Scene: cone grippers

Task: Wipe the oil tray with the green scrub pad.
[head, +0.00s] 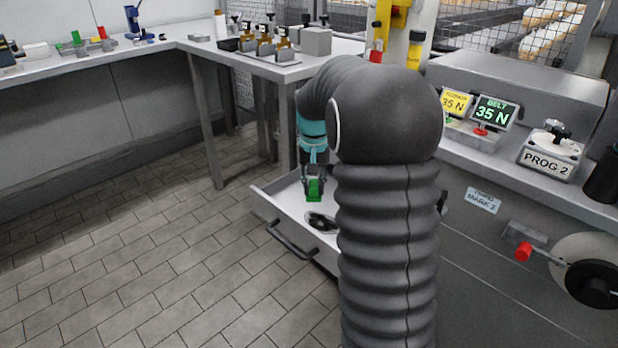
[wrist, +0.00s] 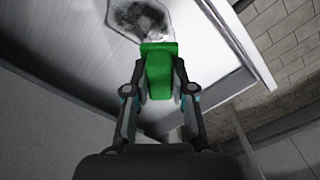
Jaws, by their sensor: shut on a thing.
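My gripper (head: 314,182) is shut on the green scrub pad (head: 314,190), above the open white drawer in the head view. In the wrist view my gripper (wrist: 160,85) has a finger on each side of the green pad (wrist: 160,70). The oil tray (head: 320,222), with a dark stain in it, lies in the drawer near its front. It also shows beyond the pad in the wrist view (wrist: 122,22). The pad's far end overlaps the tray's near edge in that view; I cannot tell whether they touch. My arm hides the drawer's right part in the head view.
The open drawer (head: 268,203) has a dark handle (head: 291,243) in front. A grey machine (head: 480,225) with display signs stands on the right. A table (head: 275,68) with bottles and a grey block is behind. The tiled floor on the left is clear.

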